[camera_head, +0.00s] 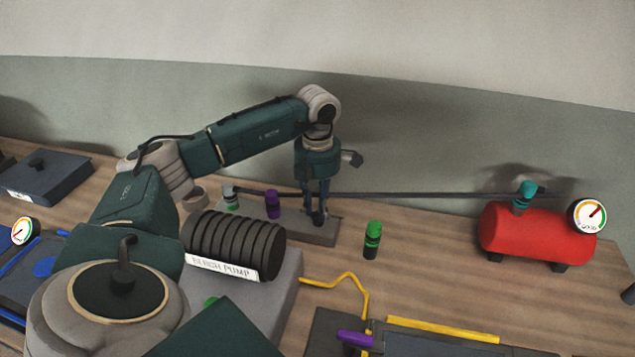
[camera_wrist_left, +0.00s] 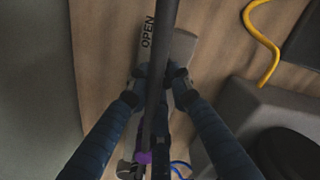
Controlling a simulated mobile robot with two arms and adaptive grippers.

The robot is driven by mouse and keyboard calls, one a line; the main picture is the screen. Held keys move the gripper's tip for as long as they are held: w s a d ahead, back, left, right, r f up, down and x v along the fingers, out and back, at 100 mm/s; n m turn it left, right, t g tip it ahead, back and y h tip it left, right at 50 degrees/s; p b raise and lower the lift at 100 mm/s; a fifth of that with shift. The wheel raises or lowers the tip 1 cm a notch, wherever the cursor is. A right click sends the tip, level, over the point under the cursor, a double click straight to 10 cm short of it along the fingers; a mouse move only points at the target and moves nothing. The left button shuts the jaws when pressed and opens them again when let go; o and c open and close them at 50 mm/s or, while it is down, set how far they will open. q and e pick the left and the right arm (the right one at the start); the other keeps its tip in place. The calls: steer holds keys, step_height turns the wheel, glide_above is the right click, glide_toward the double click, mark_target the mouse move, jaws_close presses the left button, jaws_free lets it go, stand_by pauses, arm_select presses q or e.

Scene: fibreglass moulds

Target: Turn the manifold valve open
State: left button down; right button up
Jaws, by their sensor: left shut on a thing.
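The manifold is a low grey block (camera_head: 322,238) on the bench, with fittings along its top, including a purple one (camera_head: 272,204). The manifold valve is at the block's right end, mostly hidden by my left gripper (camera_head: 318,215), which points straight down onto it. In the left wrist view my left gripper (camera_wrist_left: 154,76) has its fingers closed in on the valve, with a dark pipe (camera_wrist_left: 160,50) crossing between camera and fingertips. The valve's handle and its angle are hidden there. The word OPEN (camera_wrist_left: 148,31) shows on the block just beyond the fingertips. My right gripper is not in view.
The pipe (camera_head: 420,195) runs right from above the manifold to a red tank (camera_head: 515,238) with a gauge (camera_head: 588,216). A green-capped fitting (camera_head: 372,240) stands right of the manifold. The bench pump (camera_head: 235,245) is in front. A yellow hose (camera_head: 345,282) lies nearby.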

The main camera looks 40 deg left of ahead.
arm_select(q)
steer(key=shift+w+r, duration=0.1)
steer(key=shift+r, duration=0.05)
steer(key=c, duration=1.5)
jaws_free()
steer(key=shift+c, duration=0.2)
step_height(320, 180, up, 12)
